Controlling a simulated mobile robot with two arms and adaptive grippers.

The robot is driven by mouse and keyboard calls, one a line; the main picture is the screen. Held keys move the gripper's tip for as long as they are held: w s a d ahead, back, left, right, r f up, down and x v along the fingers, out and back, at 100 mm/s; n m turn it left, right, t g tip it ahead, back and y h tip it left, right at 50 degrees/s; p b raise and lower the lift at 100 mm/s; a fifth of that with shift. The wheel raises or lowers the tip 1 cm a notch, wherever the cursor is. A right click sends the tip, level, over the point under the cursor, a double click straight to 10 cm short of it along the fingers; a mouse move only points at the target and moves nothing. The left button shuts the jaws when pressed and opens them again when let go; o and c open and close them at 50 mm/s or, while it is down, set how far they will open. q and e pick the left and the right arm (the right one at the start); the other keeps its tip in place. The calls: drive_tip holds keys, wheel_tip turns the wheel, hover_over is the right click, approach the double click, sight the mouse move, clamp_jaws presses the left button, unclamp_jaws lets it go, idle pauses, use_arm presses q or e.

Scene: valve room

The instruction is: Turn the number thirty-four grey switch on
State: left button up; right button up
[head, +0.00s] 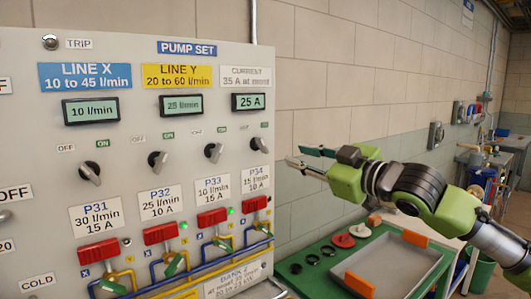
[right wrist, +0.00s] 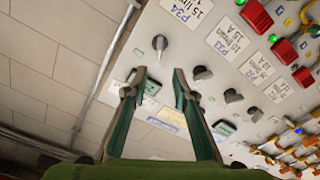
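The number thirty-four grey switch (head: 256,144) is the rightmost in the row of dark grey knobs, above the P34 label (head: 256,178) and under an OFF and an ON tag. It is small here, and I cannot tell which tag it points to. In the right wrist view the same switch (right wrist: 160,43) lies beyond my fingertips, apart from them. My right gripper (head: 297,156) is open and empty, right of the switch and off the panel face. Its two fingers also show apart in the right wrist view (right wrist: 157,82). My left gripper is not in view.
The panel (head: 25,130) carries other knobs, P33 (head: 213,152), P32 (head: 157,161) and P31 (head: 90,172), with red valve handles below. The current display (head: 248,101) reads 25 A. A green tray (head: 325,270) with loose parts is below my right arm.

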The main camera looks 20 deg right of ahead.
sight(265, 146)
drive_tip(key=p+x, duration=0.4)
drive_tip(key=x, duration=1)
drive_tip(key=shift+d, duration=0.1)
drive_tip(key=shift+f, duration=0.1)
clamp_jaws()
